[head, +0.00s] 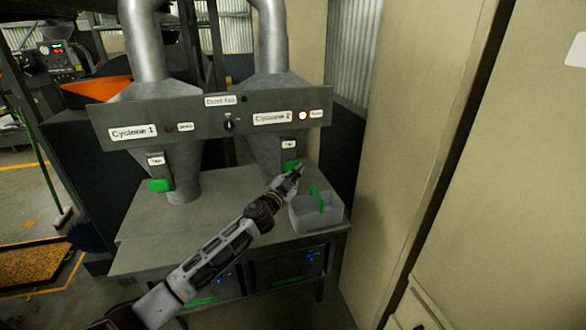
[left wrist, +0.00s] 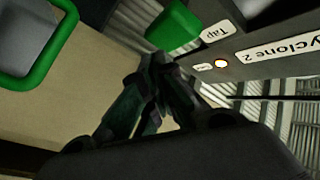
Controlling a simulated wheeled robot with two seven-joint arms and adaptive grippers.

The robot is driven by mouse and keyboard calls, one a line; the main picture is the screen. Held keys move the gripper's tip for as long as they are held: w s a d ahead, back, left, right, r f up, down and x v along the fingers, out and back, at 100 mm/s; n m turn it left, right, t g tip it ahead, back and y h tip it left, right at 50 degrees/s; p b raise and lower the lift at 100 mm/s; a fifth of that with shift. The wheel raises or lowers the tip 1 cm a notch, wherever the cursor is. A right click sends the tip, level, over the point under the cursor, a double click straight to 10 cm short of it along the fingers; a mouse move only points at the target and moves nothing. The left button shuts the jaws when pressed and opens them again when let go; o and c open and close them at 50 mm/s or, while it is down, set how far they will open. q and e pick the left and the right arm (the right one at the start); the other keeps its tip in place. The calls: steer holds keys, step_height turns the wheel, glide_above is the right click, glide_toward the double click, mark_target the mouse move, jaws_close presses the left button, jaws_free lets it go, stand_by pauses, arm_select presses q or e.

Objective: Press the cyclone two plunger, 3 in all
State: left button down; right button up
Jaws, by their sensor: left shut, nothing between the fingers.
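The cyclone 2 plunger (head: 291,165) is a green block under the "Tap" label on the right-hand cyclone. It also shows in the left wrist view (left wrist: 174,27), just beyond my fingertips. My left gripper (head: 297,172) is shut and empty. Its tips are close beside the plunger at its lower right in the head view; I cannot tell whether they touch it. The cyclone 2 label (head: 272,118) is on the grey panel above, with a lit lamp (head: 303,115) beside it. My right gripper is not in view.
A grey bin with a green handle (head: 316,217) stands on the metal table (head: 140,240) right of my gripper. Cyclone 1 (head: 133,132) has its own green plunger (head: 159,185) at left. A beige cabinet wall (head: 400,130) closes off the right. The table's left part is bare.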

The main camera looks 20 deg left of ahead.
arm_select(q)
steer(key=shift+s+d, duration=0.7)
steer(key=shift+s, duration=0.3)
steer(key=shift+s+d, duration=0.65)
steer(key=shift+s, duration=0.35)
stand_by(0.9)
